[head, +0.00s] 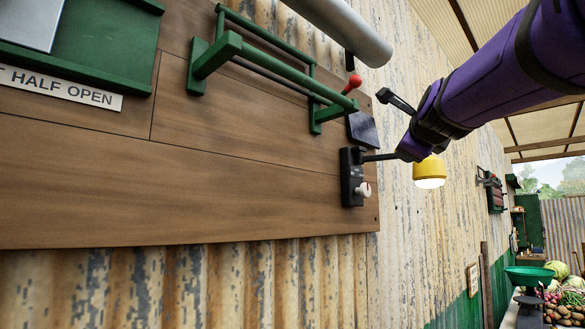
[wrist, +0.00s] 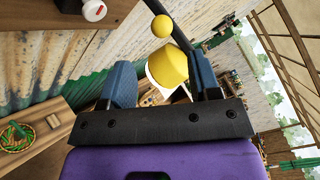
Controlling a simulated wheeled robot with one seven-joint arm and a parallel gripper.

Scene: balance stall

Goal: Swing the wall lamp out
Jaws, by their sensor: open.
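The wall lamp has a yellow shade (head: 430,171) with a lit underside. A thin dark rod (head: 378,157) runs from a black wall bracket (head: 348,176) toward it. My gripper (head: 408,150) is at this rod in the head view, its fingers mostly hidden. In the wrist view, my gripper (wrist: 160,64) is open, with two blue fingers. The yellow shade (wrist: 168,64) shows between and beyond them. A yellow ball (wrist: 162,26) is just above it. The dark rod (wrist: 181,30) runs down to the right finger; I cannot tell whether they touch.
A white knob (head: 363,189) sits low on the bracket. Left of it, a wooden board (head: 180,180) carries green rails (head: 270,68) and a red-ended lever (head: 354,80). A grey cylinder (head: 345,28) is overhead. A green scale pan (head: 528,275) and produce stand far right.

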